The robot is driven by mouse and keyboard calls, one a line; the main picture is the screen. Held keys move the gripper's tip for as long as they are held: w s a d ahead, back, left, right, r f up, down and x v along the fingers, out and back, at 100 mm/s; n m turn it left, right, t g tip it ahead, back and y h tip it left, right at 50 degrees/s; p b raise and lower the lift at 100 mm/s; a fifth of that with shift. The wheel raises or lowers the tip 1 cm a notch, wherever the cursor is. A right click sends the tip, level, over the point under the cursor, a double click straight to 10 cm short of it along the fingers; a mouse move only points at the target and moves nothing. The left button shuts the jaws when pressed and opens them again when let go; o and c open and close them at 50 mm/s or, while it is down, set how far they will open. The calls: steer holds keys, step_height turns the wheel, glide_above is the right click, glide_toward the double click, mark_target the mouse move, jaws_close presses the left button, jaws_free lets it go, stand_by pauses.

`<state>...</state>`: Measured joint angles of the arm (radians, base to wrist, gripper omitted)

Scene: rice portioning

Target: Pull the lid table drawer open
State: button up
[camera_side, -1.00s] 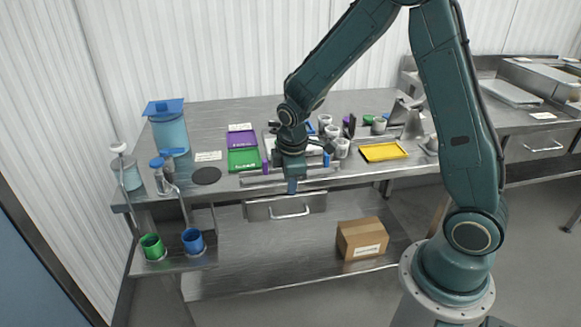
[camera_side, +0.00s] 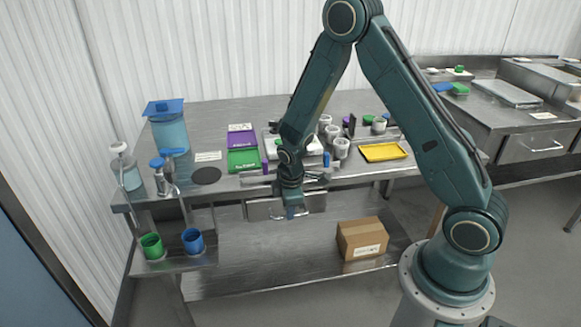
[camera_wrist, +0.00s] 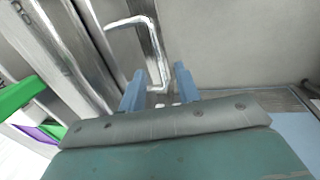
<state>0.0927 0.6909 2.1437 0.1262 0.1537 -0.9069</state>
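The grey metal drawer front (camera_side: 318,202) under the middle table appears closed. Its bar handle (camera_wrist: 152,42) shows in the wrist view. My gripper (camera_side: 292,214) is low in front of this drawer, pointing down, and hides part of the front and handle in the side view. In the wrist view my gripper (camera_wrist: 160,84) has its two blue fingers apart. The near end of the handle lies between the fingertips or just beyond them; I cannot tell if they touch it. A second closed drawer (camera_side: 534,151) with a handle is under the right table.
The middle table top holds a green tray (camera_side: 242,159), a purple tray (camera_side: 240,138), a yellow tray (camera_side: 383,152) and several cups. A cardboard box (camera_side: 362,238) stands on the lower shelf. Green (camera_side: 152,246) and blue (camera_side: 193,241) cups stand at left.

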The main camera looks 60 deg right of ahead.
steer(key=shift+w+d+f, duration=0.1)
steer(key=shift+f, duration=0.55)
steer(key=shift+w+d+f, duration=0.1)
steer(key=shift+f, duration=0.5)
jaws_close()
